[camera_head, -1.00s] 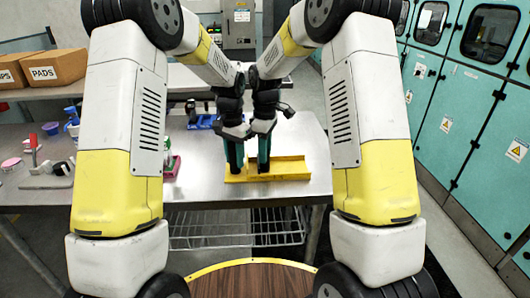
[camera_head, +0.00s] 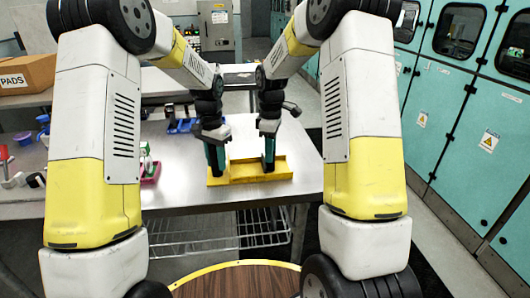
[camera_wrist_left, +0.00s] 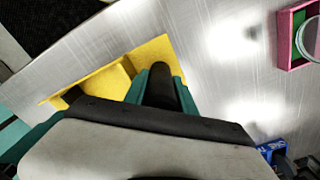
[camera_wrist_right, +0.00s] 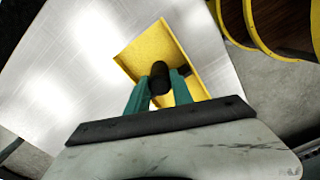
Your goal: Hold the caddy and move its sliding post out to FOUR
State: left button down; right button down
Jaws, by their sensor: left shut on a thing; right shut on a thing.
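The caddy is a yellow tray-like piece (camera_head: 245,172) on the metal table; it also shows in the left wrist view (camera_wrist_left: 152,52) and the right wrist view (camera_wrist_right: 150,45). My left gripper (camera_head: 215,170) is shut at the caddy's left end, with a dark round piece (camera_wrist_left: 160,82) between its teal fingers. My right gripper (camera_head: 268,165) is shut on the black sliding post (camera_wrist_right: 160,76), towards the caddy's right end. The grippers stand apart, with bare yellow floor between them. I cannot read any position marks; FOUR is not visible.
A pink tray (camera_head: 150,172) with a bottle stands left of the caddy, and a blue holder (camera_head: 182,126) lies behind it. A cardboard box (camera_head: 27,73) sits at the far left. The tabletop (camera_head: 308,165) right of the caddy is clear up to its edge.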

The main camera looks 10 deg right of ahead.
jog(key=c, duration=1.1)
grip_release()
notch_tip(320, 180, up, 12)
pick_arm(q)
jog(key=c, duration=1.3)
grip_release()
jog(key=shift+o, duration=0.2)
jog(key=shift+r, duration=3.75)
